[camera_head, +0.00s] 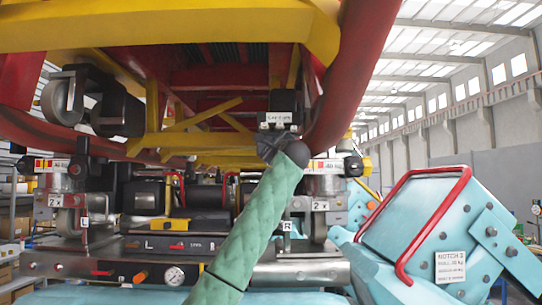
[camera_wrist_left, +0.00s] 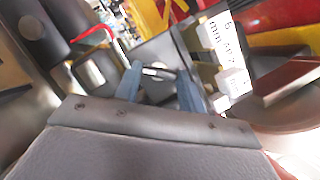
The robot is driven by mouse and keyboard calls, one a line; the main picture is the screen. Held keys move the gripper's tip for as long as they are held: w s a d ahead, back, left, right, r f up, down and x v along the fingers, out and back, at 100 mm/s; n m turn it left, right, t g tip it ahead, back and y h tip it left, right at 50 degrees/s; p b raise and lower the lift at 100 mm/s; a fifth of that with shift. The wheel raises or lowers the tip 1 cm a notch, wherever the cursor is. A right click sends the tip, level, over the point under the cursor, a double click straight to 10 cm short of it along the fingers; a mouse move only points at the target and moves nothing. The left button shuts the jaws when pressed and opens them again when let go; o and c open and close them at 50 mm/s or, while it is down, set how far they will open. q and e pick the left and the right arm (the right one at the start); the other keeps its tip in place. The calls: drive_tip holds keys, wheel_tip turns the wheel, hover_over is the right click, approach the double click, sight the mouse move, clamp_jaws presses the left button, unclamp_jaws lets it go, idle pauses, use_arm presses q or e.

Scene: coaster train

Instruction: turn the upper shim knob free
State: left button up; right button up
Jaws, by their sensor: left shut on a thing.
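My left arm, in a green quilted sleeve, rises from the bottom of the head view. Its dark left gripper (camera_head: 270,146) is right under a small white label (camera_head: 280,117) on the underside of the train. In the left wrist view the two blue-grey fingers of my left gripper (camera_wrist_left: 158,70) close on a small pale metal piece (camera_wrist_left: 154,72), which fits the upper shim knob. The knob is hidden behind the gripper in the head view. How far it is turned does not show. My right gripper is not in view.
A red rail (camera_head: 352,75) curves down close to the right of the gripper. Yellow beams (camera_head: 205,115) cross above and left. Below is a grey metal bench (camera_head: 120,262) with a gauge (camera_head: 174,275). The label beside the fingers (camera_wrist_left: 226,45) is close to them.

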use_arm(q)
drive_tip(key=n+g+b, duration=0.1)
drive_tip(key=n, duration=0.3)
drive_tip(key=n+g, duration=0.2)
drive_tip(key=n, duration=0.2)
drive_tip(key=shift+d+r+n+y+b, duration=0.1)
drive_tip(key=shift+r+n+y+b, duration=0.1)
drive_tip(key=shift+n+y+b, duration=0.15)
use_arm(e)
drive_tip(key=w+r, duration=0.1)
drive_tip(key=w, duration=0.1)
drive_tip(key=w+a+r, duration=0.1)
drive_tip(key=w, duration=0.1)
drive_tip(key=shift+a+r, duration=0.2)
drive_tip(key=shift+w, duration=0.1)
use_arm(q)
drive_tip(key=o, duration=0.7)
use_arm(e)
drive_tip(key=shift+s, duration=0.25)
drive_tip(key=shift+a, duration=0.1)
